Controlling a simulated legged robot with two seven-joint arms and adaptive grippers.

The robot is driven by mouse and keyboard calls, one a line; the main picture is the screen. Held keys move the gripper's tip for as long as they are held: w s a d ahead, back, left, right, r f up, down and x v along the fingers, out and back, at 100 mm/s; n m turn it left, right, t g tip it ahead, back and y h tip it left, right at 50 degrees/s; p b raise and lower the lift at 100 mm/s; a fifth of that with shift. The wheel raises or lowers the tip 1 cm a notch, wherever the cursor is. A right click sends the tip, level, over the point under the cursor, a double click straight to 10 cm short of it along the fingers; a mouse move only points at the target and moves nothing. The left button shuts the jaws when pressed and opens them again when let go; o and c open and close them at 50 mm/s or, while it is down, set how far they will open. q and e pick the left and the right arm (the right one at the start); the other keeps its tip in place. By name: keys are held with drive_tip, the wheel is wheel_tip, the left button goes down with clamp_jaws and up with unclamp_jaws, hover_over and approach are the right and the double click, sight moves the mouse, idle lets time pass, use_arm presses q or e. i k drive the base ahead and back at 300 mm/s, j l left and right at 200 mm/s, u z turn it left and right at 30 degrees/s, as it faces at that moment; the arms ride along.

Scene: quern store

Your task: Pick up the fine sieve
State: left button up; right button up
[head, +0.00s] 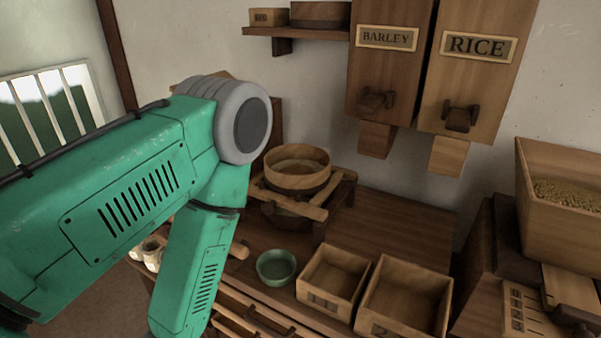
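A round wooden sieve (297,182) with a pale inside rests on wooden rails (292,204) in the middle of the head view. I cannot tell from here whether its mesh is fine. A darker round thing sits under the rails and is partly hidden. My green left arm comes in from the left, and its elbow stands just left of the sieve. Its forearm runs down out of the bottom edge, so my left gripper is out of view. My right arm and gripper do not show.
A green bowl (276,267) and two open wooden boxes (335,253) (405,262) stand on the dark bench (385,226). Barley (388,75) and rice (478,80) dispensers hang on the wall. A grain hopper (560,160) stands at right. The bench behind the boxes is clear.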

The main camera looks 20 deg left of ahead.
sight(290, 170)
drive_tip(key=z, duration=1.8)
drive_tip(key=k, duration=0.6)
